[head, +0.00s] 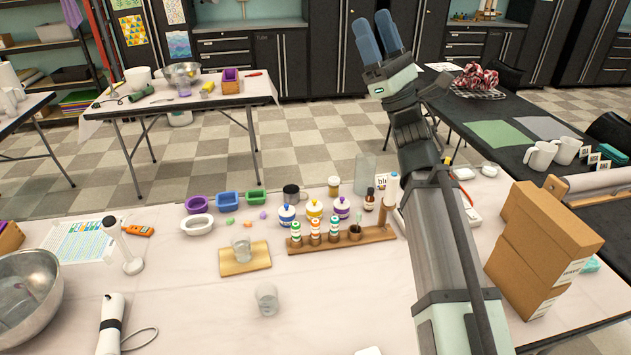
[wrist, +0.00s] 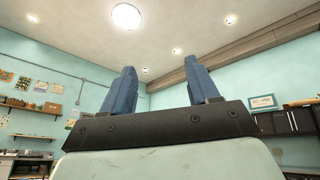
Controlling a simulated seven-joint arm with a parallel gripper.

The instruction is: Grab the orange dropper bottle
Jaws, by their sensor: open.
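A wooden rack (head: 374,237) on the white-covered table holds several small items in a row. Three are small bottles with coloured bands; the middle one looks like the orange dropper bottle (head: 315,233), with a green-banded bottle (head: 296,234) to its left and another greenish bottle (head: 334,231) to its right. They stand upright. My gripper (head: 373,22) is raised high, far above and away from the rack, with blue fingers apart and nothing between them. In the wrist view, the gripper (wrist: 160,75) points at the ceiling and walls; no bottles show there.
Striped jars (head: 287,215) stand just behind the rack, with a brown bottle (head: 369,200) and a clear cylinder (head: 364,175) behind its right part. A glass beaker (head: 241,250) on a wooden board stands left. Cardboard boxes (head: 540,250) stand right. The front table area is mostly clear.

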